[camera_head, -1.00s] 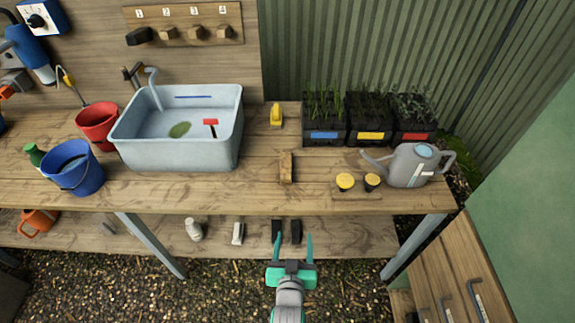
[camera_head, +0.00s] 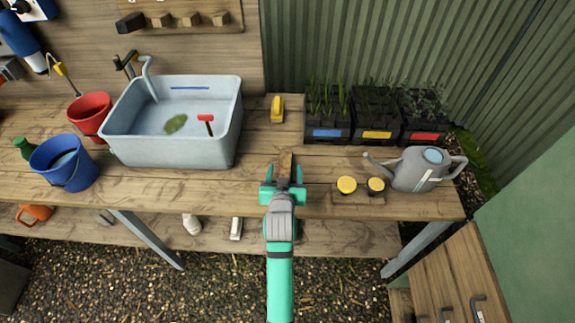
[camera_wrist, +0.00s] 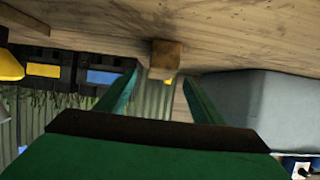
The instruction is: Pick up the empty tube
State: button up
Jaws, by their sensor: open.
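My gripper (camera_head: 284,173) is open at the front part of the bench. A small upright brown wooden block (camera_head: 286,160) stands just ahead of it, in line with the gap between the fingers. The wrist view, upside down, shows this block (camera_wrist: 166,56) beyond the open fingers, with nothing held. I cannot pick out an empty tube with certainty. Black tube trays (camera_head: 327,118) with blue, yellow and red labels hold green seedlings at the back right. Dark shapes on the lower shelf are hidden behind my arm now.
Two yellow-topped pots (camera_head: 347,185) and a grey watering can (camera_head: 418,170) stand right of my gripper. A grey sink (camera_head: 172,150) is to the left, with red (camera_head: 90,112) and blue (camera_head: 62,166) buckets beyond. A yellow object (camera_head: 277,108) lies behind the block.

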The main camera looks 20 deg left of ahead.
aim_at(283, 166)
jog(key=shift+x, duration=1.1)
jog(key=shift+w+a+f, duration=0.25)
jog(key=shift+w+a, duration=0.05)
jog(key=shift+a, duration=0.15)
jog(key=shift+d+x, duration=0.15)
jog(key=shift+x, duration=1.1)
jog(key=shift+d+x, duration=0.1)
jog(key=shift+x, duration=1.2)
jog(key=shift+w+r, duration=0.1)
jog(key=shift+w, duration=0.05)
jog(key=c, duration=1.1)
